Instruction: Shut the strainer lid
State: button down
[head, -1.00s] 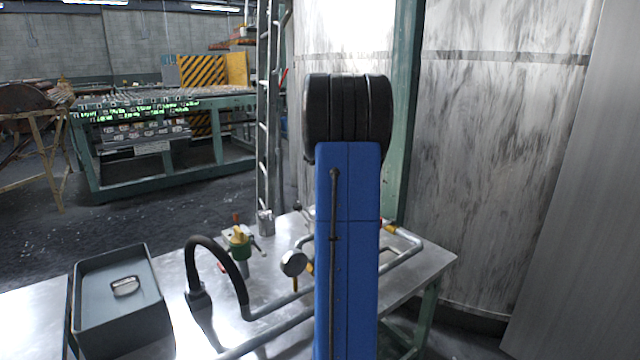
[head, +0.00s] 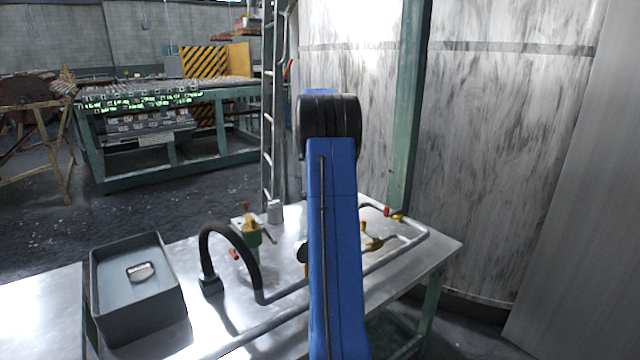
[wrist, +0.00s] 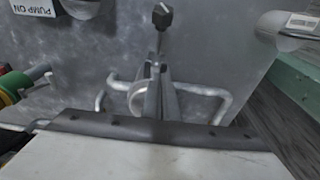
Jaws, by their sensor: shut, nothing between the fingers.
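No part is clearly recognisable as the strainer lid, so I cannot tell how it stands. In the wrist view, the narrow grey fingers of my gripper (wrist: 157,72) appear shut and empty, pointing at a black knob (wrist: 162,16). A bent silver pipe (wrist: 207,92) passes behind them. In the head view my arm hides the gripper.
A grey tray (head: 105,308) holding a small oval object stands at the table's left. A black hose (head: 235,238) arches up beside it. A pipe (head: 405,252) loops round the table's right end. A ladder and large pale tanks stand behind.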

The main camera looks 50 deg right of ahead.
dwell(0.6)
notch_tip(320, 180, up, 17)
jog(key=w, duration=0.2)
jog(key=shift+w+d, duration=0.35)
